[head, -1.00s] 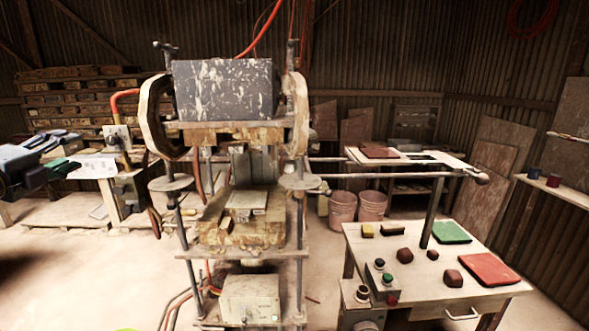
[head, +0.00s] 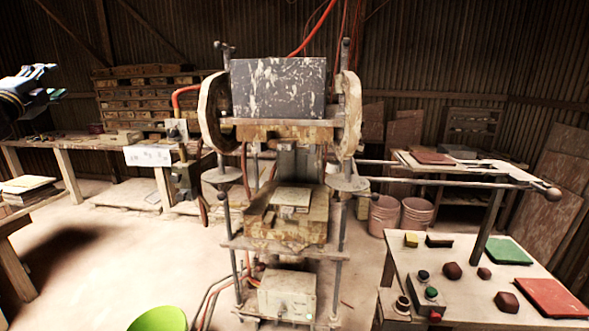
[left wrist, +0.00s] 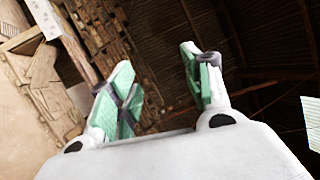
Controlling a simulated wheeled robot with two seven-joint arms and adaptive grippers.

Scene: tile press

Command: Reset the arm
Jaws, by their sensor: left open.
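My left gripper (head: 50,82) is at the upper left edge of the head view, raised in the air and away from the press. In the left wrist view my left gripper (left wrist: 160,90) has its two green-padded fingers spread apart with nothing between them. It points up toward the shelving and the roof. My right gripper is in neither view. The tile press (head: 285,225) stands in the middle of the head view, with a dark speckled block (head: 279,88) at its top and a small pale plate (head: 293,197) on its bed.
A work table (head: 420,258) at the right holds a control box (head: 428,292), several dark lumps, a green tile (head: 507,251) and a red tile (head: 552,298). Two buckets (head: 416,214) stand behind it. A green round object (head: 158,319) is at the bottom. Floor left of the press is open.

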